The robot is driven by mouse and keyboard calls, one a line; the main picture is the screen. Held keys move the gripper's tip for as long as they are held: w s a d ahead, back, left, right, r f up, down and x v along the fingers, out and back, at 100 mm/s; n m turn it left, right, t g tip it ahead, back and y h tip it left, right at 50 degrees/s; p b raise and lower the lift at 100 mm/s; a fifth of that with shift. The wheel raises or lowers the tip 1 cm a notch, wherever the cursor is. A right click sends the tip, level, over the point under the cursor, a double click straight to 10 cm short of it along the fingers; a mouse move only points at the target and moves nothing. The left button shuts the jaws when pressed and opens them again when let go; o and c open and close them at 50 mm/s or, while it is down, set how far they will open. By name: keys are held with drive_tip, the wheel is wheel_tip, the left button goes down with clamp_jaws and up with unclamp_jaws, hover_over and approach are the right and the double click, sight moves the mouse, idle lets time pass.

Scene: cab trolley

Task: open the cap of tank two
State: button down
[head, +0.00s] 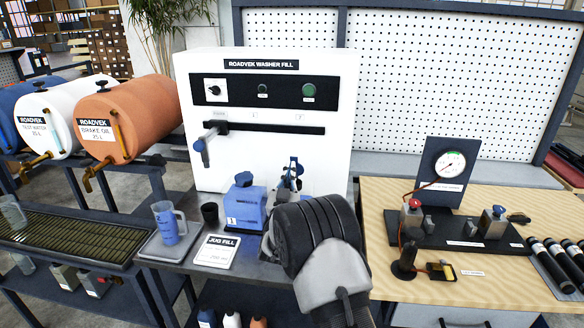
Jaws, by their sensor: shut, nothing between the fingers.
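A blue tank (245,209) with a label reading 1 and a dark blue knob cap (244,179) stands on the bench in front of the white washer fill cabinet. My gripper (291,172) shows small, just right of this tank and in front of the cabinet. It is shut and empty. My large black and grey arm joint covers the bench just below it. I cannot make out tank two or its cap; that part of the bench is hidden behind my arm.
The washer fill cabinet (340,105) rises behind, with a lever (203,145) at left. A blue jug (167,222) stands on a tray, with a black cup (210,214) nearby. Orange (150,105) and white drums are at left. A wooden bench (500,270) with a gauge (449,164) is at right.

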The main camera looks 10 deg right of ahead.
drive_tip(key=shift+b+x, duration=0.3)
drive_tip(key=shift+x, duration=1.5)
